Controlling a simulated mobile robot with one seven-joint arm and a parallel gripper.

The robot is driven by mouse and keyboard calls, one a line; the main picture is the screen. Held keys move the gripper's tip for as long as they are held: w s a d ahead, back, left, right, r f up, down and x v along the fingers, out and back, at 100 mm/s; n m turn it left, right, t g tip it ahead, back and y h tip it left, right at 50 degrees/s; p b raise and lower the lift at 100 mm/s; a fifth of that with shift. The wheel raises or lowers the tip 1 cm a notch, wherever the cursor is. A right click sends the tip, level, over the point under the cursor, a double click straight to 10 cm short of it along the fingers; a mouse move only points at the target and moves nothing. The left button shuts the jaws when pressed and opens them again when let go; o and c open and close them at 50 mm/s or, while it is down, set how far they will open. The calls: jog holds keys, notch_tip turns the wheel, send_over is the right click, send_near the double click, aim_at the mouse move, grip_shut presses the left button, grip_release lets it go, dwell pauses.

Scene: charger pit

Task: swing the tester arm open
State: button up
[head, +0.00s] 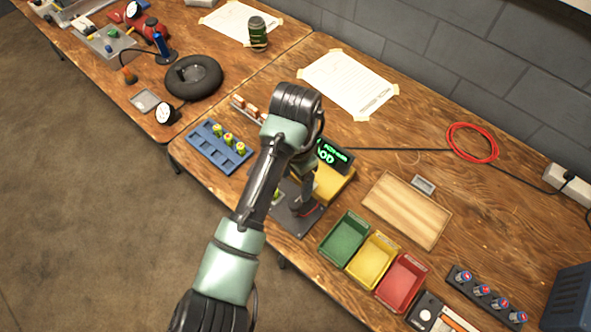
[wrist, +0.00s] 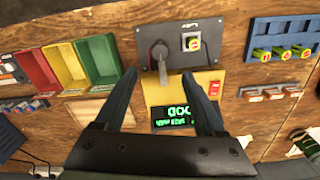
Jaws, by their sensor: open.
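The tester (wrist: 151,93) is a yellow box with a green-lit display (wrist: 172,116) and a dark grey plate (wrist: 205,62). The tester arm (wrist: 162,67) is a grey lever on a round dark pivot on that plate. Beside it on the plate is a pale square socket with a yellow-green battery (wrist: 191,43). My gripper (wrist: 160,74) is open, with its two fingers reaching over the tester. In the wrist view the lever shows between the fingertips; contact cannot be told. In the head view the tester (head: 334,184) is partly hidden by my arm.
Green, yellow and red bins (head: 344,238) stand right of the tester in the head view, with a wooden tray (head: 407,210) behind. A blue battery rack (head: 218,147) lies to the left. A red cable coil (head: 472,143) lies at the back right.

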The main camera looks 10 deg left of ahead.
jog(key=shift+r, duration=1.7)
jog(key=w+d+r+n+t+h, duration=0.1)
jog(key=w+d+r+t, duration=0.35)
jog(key=r, duration=0.25)
jog(key=w+d+r+t, duration=0.3)
jog(key=w+r, duration=0.3)
jog(key=r, duration=0.1)
jog(key=w+d+r+n+t+h, duration=0.15)
jog(key=r+t, duration=0.25)
jog(key=r, duration=0.5)
jog(key=d+r+t, duration=0.2)
jog(key=r+t, duration=0.2)
jog(key=r, duration=0.6)
jog(key=s+a+r+n+t+y, duration=0.1)
jog(key=s+a+r+n+t, duration=0.1)
jog(key=s+r+t, duration=0.4)
jog(key=s+a+r+n+t+y, duration=0.1)
jog(key=s+r+t, duration=0.5)
jog(key=s+r, duration=0.6)
notch_tip(320, 180, up, 7)
jog(key=a+n, duration=0.1)
jog(key=n, duration=0.1)
jog(key=shift+n, duration=0.35)
jog(key=shift+y, duration=0.25)
